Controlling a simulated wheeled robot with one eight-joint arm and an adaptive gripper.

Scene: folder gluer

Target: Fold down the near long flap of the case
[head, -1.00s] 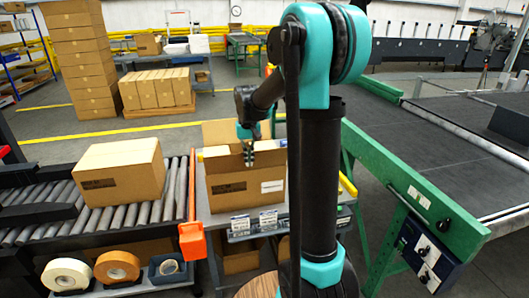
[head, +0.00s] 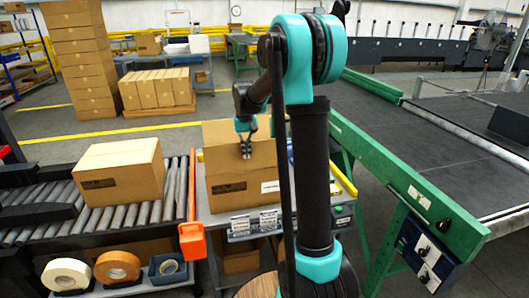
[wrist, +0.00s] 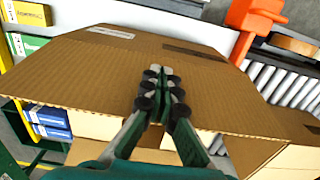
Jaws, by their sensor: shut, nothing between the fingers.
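The case (head: 228,193) is an open brown carton on the bench, with a dark label and a white label on its near wall. Its near long flap (head: 222,145) slopes up and away from that wall, across the view of the opening. In the wrist view the flap (wrist: 80,75) is a broad corrugated panel, with the case's labels beyond it at the top. My gripper (head: 246,150) is shut and empty, its fingertips (wrist: 160,75) over the flap's outer face. I cannot tell whether they touch it. The inside of the case is mostly hidden.
A closed carton (head: 118,170) sits on the roller conveyor (head: 172,195) at left. An orange part (head: 192,240) stands between conveyor and bench. Tape rolls (head: 117,266) lie at front left. A green-framed belt machine (head: 400,180) stands at right.

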